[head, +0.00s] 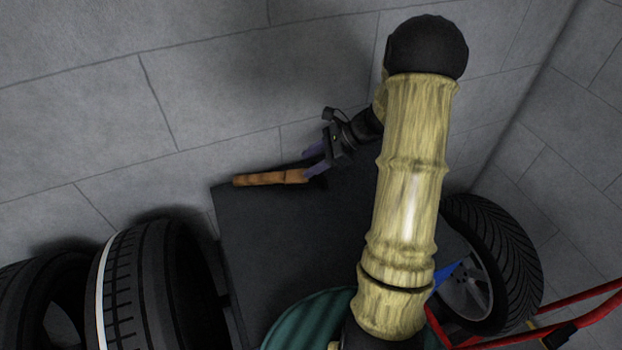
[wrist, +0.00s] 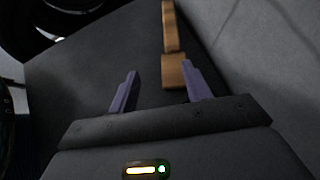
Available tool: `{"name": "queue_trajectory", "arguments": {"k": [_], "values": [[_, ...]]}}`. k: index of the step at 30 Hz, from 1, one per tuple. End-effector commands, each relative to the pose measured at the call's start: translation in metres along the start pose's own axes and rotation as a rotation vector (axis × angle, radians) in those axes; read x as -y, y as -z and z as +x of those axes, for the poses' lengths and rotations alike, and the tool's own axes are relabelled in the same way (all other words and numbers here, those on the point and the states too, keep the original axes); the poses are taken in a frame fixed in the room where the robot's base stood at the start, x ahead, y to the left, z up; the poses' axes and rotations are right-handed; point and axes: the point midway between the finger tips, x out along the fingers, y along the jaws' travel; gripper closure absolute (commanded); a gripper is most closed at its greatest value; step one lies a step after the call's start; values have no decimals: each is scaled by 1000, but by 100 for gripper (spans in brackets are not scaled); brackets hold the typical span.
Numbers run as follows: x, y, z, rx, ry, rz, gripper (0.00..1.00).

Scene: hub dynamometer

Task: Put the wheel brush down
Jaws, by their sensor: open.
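The wheel brush (head: 270,178) is a brown wooden piece lying at the back edge of a dark tabletop (head: 270,235), near the wall. In the wrist view the brush (wrist: 171,40) runs away from me, with its wider block nearest. My gripper (head: 312,161) is at the right end of the brush, with its two purple fingers apart. In the wrist view my gripper (wrist: 159,72) is open. The block's near end shows between the fingertips, close to the right finger. I cannot tell whether that finger touches it.
Several tyres (head: 122,285) stand left of the table. A wheel with a tyre (head: 512,262) is at the right, by red tubing (head: 580,303). A green ribbed object (head: 305,325) is at the front. The grey wall (head: 210,80) is close behind the brush. The tabletop's left part is clear.

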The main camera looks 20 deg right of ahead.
Motion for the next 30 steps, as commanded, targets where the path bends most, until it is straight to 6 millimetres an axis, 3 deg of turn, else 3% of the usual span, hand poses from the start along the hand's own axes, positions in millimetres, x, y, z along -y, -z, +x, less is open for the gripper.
{"name": "queue_trajectory", "arguments": {"k": [4,9,15,21,30], "values": [[-47,-20,11,-185,-137,-282,51],[-104,-32,8,-417,-322,-741,51],[-151,-46,-4,-617,-514,-1339,51],[-173,-59,-11,-707,-621,-1766,51],[-174,-60,-12,-717,-636,-1822,51]]}}
